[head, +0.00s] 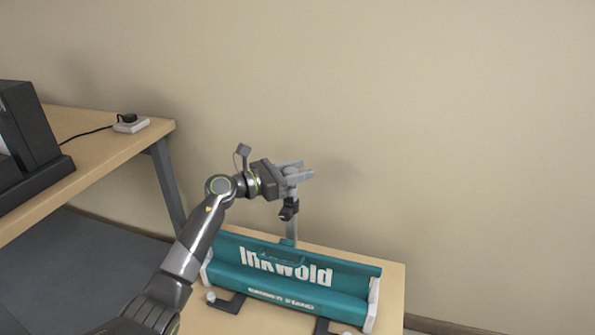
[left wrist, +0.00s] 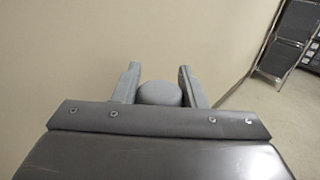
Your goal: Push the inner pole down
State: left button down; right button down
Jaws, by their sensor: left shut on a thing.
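The inner pole (head: 291,188) stands upright behind the teal banner stand base (head: 300,295). A black clamp (head: 289,209) sits on the pole below my gripper, and a thicker grey lower pole (head: 291,230) runs from it down behind the base. My left gripper (head: 300,170) is shut around the pole's top end, well above the base. In the left wrist view, the pole's rounded grey cap (left wrist: 160,93) sits between the two fingers. My right gripper is in neither view.
The base stands on a light wooden table (head: 393,290) against a beige wall. A wooden desk (head: 100,145) with black equipment (head: 30,130) and a small corded device (head: 130,123) is at left. A dark rack (left wrist: 292,40) shows at the right in the left wrist view.

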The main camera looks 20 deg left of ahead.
pick_arm(q)
jog(key=shift+s+f, duration=0.1)
jog(key=shift+f, duration=0.3)
jog(key=c, duration=1.1)
grip_release()
jog(key=shift+c, duration=0.2)
jog(key=shift+o, duration=1.1)
jog(key=shift+r, duration=0.1)
jog(key=shift+a, duration=0.1)
jog(key=b+v, duration=0.1)
jog(key=v, duration=1.6)
jog(key=shift+s, duration=0.15)
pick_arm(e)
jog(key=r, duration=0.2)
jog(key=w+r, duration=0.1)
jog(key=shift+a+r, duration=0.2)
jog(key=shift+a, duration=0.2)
